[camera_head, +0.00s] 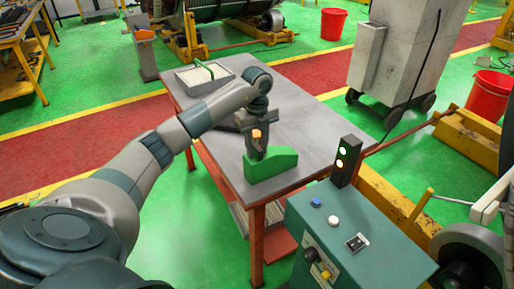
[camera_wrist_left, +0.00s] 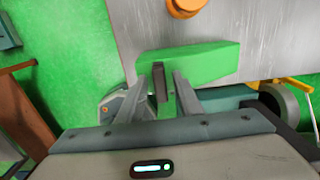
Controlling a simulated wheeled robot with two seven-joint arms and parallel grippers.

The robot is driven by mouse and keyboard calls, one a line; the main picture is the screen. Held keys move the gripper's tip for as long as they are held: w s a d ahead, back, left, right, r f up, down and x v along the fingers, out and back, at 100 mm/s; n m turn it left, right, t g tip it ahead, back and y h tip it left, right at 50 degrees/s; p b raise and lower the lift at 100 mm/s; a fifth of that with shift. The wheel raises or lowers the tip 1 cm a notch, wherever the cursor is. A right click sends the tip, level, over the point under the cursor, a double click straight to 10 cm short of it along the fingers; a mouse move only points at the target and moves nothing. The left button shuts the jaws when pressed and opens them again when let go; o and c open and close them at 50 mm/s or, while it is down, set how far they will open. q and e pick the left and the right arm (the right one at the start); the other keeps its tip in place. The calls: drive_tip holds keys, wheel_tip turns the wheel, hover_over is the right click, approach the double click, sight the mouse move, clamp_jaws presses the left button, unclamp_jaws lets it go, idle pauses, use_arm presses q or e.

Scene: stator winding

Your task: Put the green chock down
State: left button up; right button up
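The green chock (camera_head: 270,164) is a wedge-shaped block at the near end of the grey table (camera_head: 330,125). My left gripper (camera_head: 258,148) points down at its left part from above. In the left wrist view the chock (camera_wrist_left: 205,62) lies across the fingertips, with the table surface behind it. The two fingers of my left gripper (camera_wrist_left: 160,80) stand apart, with a thin dark upright piece (camera_wrist_left: 160,84) between them and a small gap showing on each side. Whether the chock's underside touches the table is hidden. My right gripper is not in view.
A pale tray with a green bar (camera_head: 203,74) sits at the table's far end. A teal control box (camera_head: 355,240) with buttons and a signal light (camera_head: 343,160) stands close by at the near right. The table's middle right is clear.

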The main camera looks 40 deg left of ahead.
use_arm(q)
drive_tip(key=shift+r+b, duration=0.35)
drive_tip(key=shift+r, duration=0.15)
wheel_tip(320, 180, up, 11)
drive_tip(key=b, duration=0.2)
idle(1.7)
